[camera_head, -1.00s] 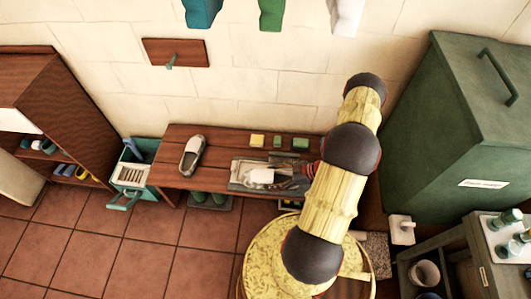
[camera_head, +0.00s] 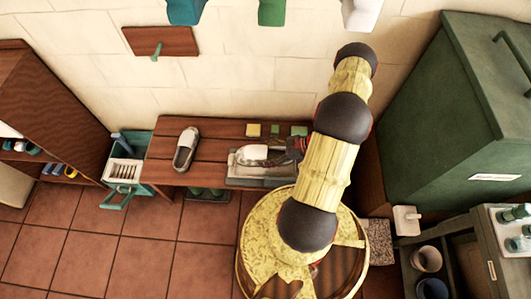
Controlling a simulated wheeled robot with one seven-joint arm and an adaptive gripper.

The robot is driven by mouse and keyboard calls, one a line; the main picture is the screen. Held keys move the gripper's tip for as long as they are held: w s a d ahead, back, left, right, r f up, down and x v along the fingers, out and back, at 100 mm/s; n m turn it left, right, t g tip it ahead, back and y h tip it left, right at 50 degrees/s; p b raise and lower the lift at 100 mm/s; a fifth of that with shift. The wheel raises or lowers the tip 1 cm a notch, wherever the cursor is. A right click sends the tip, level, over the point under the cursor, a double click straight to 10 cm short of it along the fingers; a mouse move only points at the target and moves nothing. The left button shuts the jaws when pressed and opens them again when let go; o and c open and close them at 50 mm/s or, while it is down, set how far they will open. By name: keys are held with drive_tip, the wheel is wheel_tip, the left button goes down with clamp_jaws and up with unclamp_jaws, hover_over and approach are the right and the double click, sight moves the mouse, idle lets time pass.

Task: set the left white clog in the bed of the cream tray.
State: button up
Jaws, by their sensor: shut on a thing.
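A pale tray (camera_head: 233,181) lies on the brown slatted bench, its front and left rim showing. A white and grey clog (camera_head: 252,155) is over the tray, its toe to the left. My gripper (camera_head: 287,152) comes in from the right and is shut on this clog at its right end. I cannot tell whether the clog touches the bed or hangs just above it; my gripper and arm partly hide its right end. A second white and grey clog (camera_head: 186,149) stands alone on the bench, left of the tray.
Yellow and green blocks (camera_head: 276,130) lie along the bench's back edge. A teal crate (camera_head: 127,172) stands left of the bench (camera_head: 215,150). A large green bin (camera_head: 450,120) stands at right. Dark green footwear (camera_head: 207,193) sits under the bench.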

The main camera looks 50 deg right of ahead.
drive_tip(key=shift+f+b, duration=3.1)
drive_tip(key=shift+f, duration=1.5)
drive_tip(key=o, duration=1.3)
drive_tip(key=shift+o, duration=0.3)
drive_tip(key=v, duration=1.2)
